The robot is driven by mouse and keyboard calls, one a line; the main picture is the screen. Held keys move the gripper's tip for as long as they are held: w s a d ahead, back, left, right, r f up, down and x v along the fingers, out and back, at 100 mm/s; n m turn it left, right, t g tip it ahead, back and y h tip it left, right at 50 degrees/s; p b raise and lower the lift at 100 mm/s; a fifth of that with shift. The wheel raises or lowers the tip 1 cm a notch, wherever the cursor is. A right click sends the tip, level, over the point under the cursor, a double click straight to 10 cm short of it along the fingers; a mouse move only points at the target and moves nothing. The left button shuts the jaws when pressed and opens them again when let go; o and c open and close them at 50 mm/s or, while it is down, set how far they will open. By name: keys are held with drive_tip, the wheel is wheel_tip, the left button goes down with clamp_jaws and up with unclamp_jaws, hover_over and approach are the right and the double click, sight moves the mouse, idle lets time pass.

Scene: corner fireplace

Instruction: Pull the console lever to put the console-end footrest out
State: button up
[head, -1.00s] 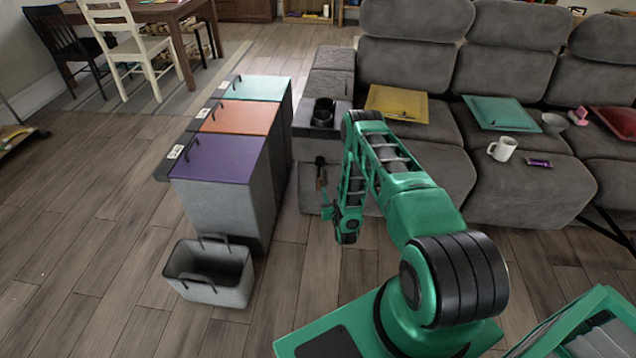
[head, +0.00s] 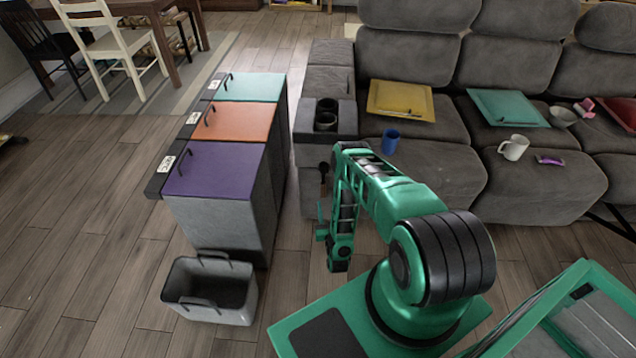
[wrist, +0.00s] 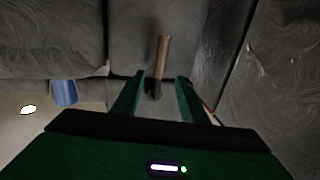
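The lever (head: 323,180) is a brown handle on a dark stem at the console's near side. It also shows in the wrist view (wrist: 161,58), upright in the picture between the finger lines. The console (head: 343,122) is dark grey with two cup holders, at the sofa's left end. The console-end seat (head: 435,160) lies right of it; my arm hides part of its front, so I cannot tell its footrest's position. My gripper (wrist: 158,88) is open, its two green fingers apart on either side of the lever's lower part. I cannot tell whether they touch it.
A blue cup (head: 390,140) stands on the console-end seat near a yellow folder (head: 400,98). A white mug (head: 513,148) is on the middle seat. A cabinet with coloured lids (head: 215,172) and a grey bin (head: 210,290) stand left, with a floor gap before the console.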

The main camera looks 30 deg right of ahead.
sight(324, 189)
drive_tip(key=x, duration=1.1)
drive_tip(key=shift+w+a, duration=0.1)
drive_tip(key=shift+w, duration=0.05)
clamp_jaws()
